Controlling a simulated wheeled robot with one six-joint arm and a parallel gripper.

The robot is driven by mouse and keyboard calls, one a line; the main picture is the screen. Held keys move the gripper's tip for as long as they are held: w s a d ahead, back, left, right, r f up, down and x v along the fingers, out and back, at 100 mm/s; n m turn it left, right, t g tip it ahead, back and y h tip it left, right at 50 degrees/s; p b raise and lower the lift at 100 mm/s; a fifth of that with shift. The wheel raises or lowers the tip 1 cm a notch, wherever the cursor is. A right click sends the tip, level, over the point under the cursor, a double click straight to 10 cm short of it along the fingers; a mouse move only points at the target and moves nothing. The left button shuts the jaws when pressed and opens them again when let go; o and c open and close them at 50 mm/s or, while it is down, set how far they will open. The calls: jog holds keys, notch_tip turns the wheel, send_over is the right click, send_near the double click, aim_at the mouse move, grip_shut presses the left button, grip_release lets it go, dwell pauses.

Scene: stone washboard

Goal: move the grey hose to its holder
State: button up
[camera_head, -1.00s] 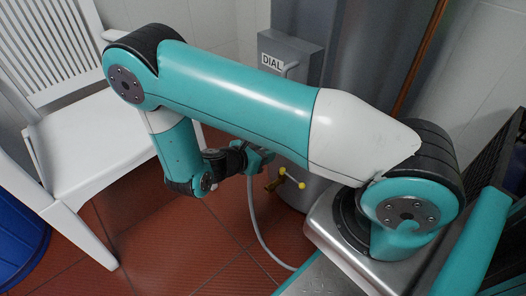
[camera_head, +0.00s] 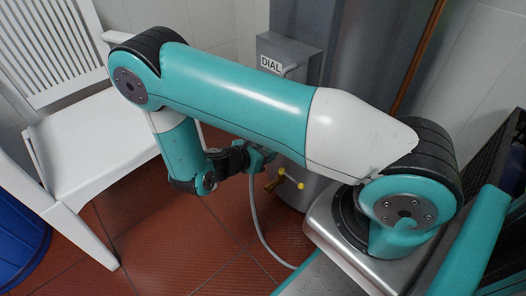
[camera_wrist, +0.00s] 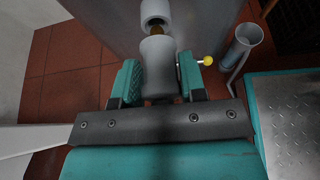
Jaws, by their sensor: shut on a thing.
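My gripper (camera_wrist: 159,78) is shut on a thick pale grey cylindrical end piece (camera_wrist: 158,62) between its teal fingers. In the head view my gripper (camera_head: 261,156) is held beside the metal tank, and the thin grey hose (camera_head: 256,222) hangs below it and curves to the right near the floor. Just beyond the held piece in the wrist view is a pale grey round part (camera_wrist: 155,10) with a brass bit (camera_wrist: 157,30) between the two. Whether they touch is unclear. An open grey cup-like tube (camera_wrist: 243,38) stands at right in the wrist view; I cannot tell whether it is the holder.
A brass tap (camera_head: 273,184) with a yellow-tipped handle (camera_head: 292,179) sticks out from the tank (camera_head: 350,60), below a grey box labelled DIAL (camera_head: 290,50). A white chair (camera_head: 95,135) and blue bin (camera_head: 20,235) stand at left. The red tiled floor (camera_head: 165,245) between is clear.

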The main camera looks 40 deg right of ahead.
jog(key=shift+d+p, duration=0.4)
jog(key=shift+d, duration=0.75)
jog(key=o, duration=1.2)
jog(key=p+v, duration=0.4)
jog(key=v, duration=1.3)
jog(key=shift+a+r, duration=0.1)
jog(key=shift+a, duration=0.1)
